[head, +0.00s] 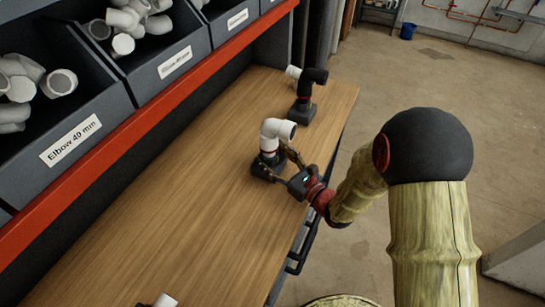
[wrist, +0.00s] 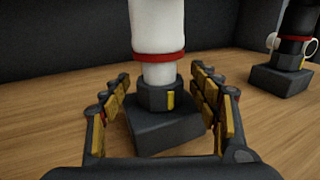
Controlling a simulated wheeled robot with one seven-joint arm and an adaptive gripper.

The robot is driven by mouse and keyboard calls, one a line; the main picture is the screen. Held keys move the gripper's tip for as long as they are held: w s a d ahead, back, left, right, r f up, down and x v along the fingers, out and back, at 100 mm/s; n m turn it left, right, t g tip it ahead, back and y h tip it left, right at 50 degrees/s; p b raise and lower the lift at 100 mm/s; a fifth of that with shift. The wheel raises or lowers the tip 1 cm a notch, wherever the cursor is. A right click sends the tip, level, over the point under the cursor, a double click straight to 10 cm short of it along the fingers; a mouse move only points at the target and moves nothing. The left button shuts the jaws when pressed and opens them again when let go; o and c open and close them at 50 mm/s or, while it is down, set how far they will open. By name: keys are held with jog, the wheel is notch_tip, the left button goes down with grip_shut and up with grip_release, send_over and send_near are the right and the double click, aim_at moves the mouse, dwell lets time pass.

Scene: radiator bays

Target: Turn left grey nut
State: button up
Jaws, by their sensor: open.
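The dark grey nut (wrist: 158,97) has a yellow mark on its front. It sits on a dark square base (wrist: 165,132), below a red ring (wrist: 158,56) and an upright white pipe (wrist: 157,25). In the head view this pipe ends in a white elbow (head: 276,130) above the base (head: 262,172). My gripper (wrist: 163,90) is open, with one yellow-padded finger on each side of the nut and visible gaps to it. In the head view my gripper (head: 277,161) reaches the fitting from the right; its fingers partly hide the nut there.
A second fitting with a black elbow (head: 312,75) stands farther back; its base (wrist: 279,80) is at the wrist view's right. Another white pipe end (head: 164,300) shows at the bottom edge. Bins of elbows (head: 62,155) line the left. The wooden bench (head: 190,210) is otherwise clear.

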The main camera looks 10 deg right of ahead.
jog(key=shift+c, duration=0.3)
jog(key=c, duration=1.1)
